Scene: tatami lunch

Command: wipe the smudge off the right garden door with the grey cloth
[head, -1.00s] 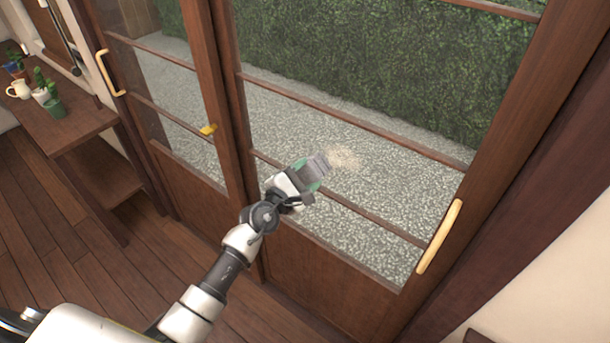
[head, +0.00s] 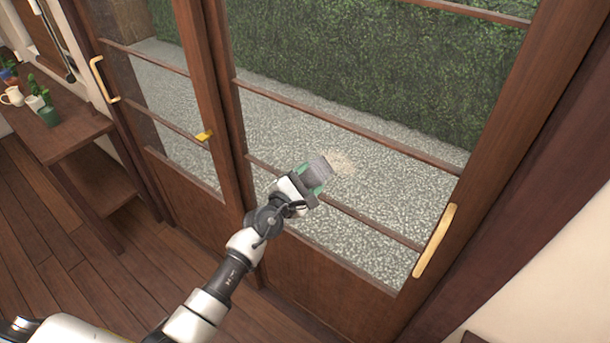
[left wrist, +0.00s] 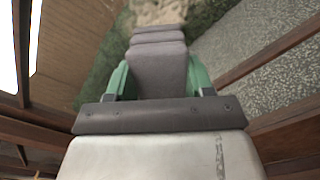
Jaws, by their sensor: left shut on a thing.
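The right garden door (head: 345,268) is a brown wooden frame with glass panes and a pale wooden handle (head: 436,241) at its right side. A beige smudge (head: 341,163) is on its glass, just beyond the cloth. In the left wrist view the smudge (left wrist: 158,11) shows at the top. My left gripper (head: 312,180) is in front of the glass, shut on the folded grey cloth (head: 319,167). In the left wrist view the cloth (left wrist: 158,68) sits between the green fingers. I cannot tell whether the cloth touches the glass. My right gripper is not in view.
The left garden door (head: 175,178) has a pale handle (head: 103,80), and a yellow latch (head: 204,135) sits near the middle. A wooden shelf table (head: 75,135) with potted plants and a cream jug (head: 12,96) stands at the left. The wooden floor (head: 110,255) is clear.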

